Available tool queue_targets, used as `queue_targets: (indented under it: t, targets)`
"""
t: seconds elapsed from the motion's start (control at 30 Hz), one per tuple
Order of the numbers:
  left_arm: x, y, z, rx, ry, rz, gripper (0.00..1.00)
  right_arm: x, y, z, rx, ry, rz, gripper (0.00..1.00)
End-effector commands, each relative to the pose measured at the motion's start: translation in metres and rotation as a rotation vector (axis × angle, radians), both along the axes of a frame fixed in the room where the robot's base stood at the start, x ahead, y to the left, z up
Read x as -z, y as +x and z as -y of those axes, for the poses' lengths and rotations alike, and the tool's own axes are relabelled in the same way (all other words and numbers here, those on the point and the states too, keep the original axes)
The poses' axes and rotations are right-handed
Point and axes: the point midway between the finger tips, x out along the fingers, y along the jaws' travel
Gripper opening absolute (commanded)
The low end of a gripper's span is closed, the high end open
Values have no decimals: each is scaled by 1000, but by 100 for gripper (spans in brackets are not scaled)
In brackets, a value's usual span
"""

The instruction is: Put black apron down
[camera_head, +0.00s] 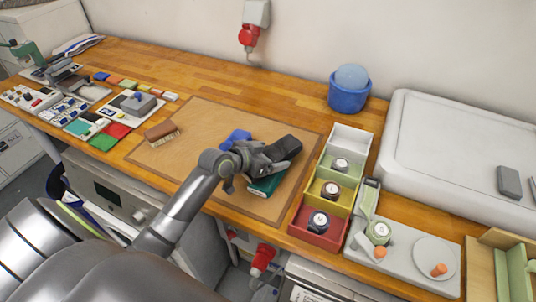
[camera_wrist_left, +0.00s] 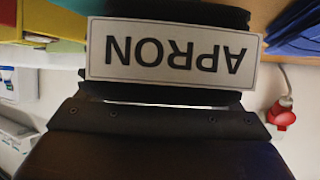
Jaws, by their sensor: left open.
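The black apron (camera_head: 285,148) is a dark folded bundle at the right part of the brown mat (camera_head: 205,165). In the left wrist view the black apron (camera_wrist_left: 170,98) carries a white label reading APRON, upside down. My left gripper (camera_head: 262,160) is open, close at the left side of the bundle; its fingertips are hard to make out. A teal folded bundle (camera_head: 266,186) lies on the mat just below the black one in the picture; I cannot tell whether they touch. A blue folded cloth (camera_head: 236,138) lies behind my left wrist. My right gripper is not in view.
A brush (camera_head: 161,132) lies on the mat's left part. Coloured bins (camera_head: 318,232) with round items stand right of the mat, beside a grey tray (camera_head: 405,268). A blue bucket (camera_head: 349,97) stands behind. The mat's middle left is clear.

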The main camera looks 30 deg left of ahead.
Motion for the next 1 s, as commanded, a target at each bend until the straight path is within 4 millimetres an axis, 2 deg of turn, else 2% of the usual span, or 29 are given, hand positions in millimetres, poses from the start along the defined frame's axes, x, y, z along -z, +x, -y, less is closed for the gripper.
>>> queue_targets:
  t: [0.1, 0.23, 0.7, 1.0]
  targets:
    - [-5, 0, 0, 0, 1, 1, 87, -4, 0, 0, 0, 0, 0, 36]
    - [-8, -10, -5, 0, 3, 2, 87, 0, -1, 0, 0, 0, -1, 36]
    - [-47, -79, -28, 3, 7, -1, 87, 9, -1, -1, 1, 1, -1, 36]
    - [-60, -98, -34, 1, 2, 1, 87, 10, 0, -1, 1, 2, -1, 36]
